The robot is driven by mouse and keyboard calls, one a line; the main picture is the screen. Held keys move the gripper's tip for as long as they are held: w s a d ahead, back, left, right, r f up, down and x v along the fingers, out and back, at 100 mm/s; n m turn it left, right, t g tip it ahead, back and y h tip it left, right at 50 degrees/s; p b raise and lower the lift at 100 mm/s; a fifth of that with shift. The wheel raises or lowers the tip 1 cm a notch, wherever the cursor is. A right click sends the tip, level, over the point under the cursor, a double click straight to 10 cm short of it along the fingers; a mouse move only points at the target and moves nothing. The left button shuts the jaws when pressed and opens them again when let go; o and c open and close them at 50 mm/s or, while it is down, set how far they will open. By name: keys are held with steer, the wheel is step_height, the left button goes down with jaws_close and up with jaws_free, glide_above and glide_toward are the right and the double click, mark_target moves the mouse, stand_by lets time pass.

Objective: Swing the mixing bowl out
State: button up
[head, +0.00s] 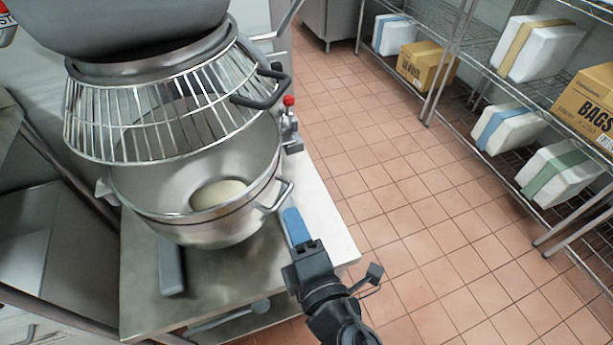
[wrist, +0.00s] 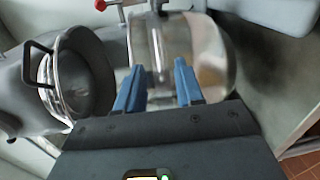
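The steel mixing bowl (head: 160,205) sits under the mixer head, upright, with a pale lump of dough (head: 218,193) inside. Its loop handle (head: 286,192) sticks out on the right side. My gripper (head: 294,222) is just below and right of this handle, with blue fingers. In the wrist view my gripper (wrist: 159,88) has its two fingers apart with nothing between them. The shiny bowl wall (wrist: 212,55) is ahead of them, and a narrow upright metal part, likely the handle, shows beyond the gap. Whether the fingers touch anything is unclear.
The wire guard (head: 165,120) with a black handle (head: 262,100) hangs above the bowl. A red knob (head: 289,101) stands on the mixer's right side. Wire shelves with boxes (head: 428,66) line the right. The tiled floor (head: 430,230) between is clear.

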mark_target(283, 195)
steer(key=shift+p+x, duration=0.55)
steer(key=shift+x, duration=3.45)
steer(key=shift+d+r, duration=0.1)
steer(key=shift+c, duration=0.2)
jaws_close()
